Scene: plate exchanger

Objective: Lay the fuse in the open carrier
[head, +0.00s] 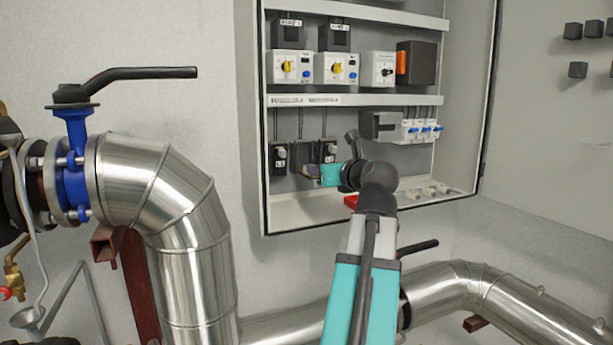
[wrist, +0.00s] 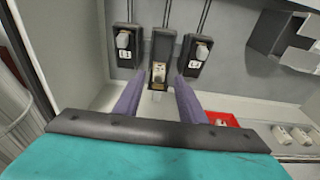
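The open carrier (wrist: 159,76) is the middle one of three black fuse holders in the wrist view. A small pale piece (wrist: 158,69) shows in it, and it may be the fuse; its outline is too small to be sure. My gripper (wrist: 158,80) is open, one purple finger on each side of the carrier, with clear gaps to the pale piece.
Closed holders stand at left (wrist: 124,45) and right (wrist: 197,54) of the carrier, close to my fingers. A red tray (wrist: 222,119) and several white cylindrical pieces (wrist: 290,133) are on the cabinet floor at right. The cabinet door (head: 550,140) stands open.

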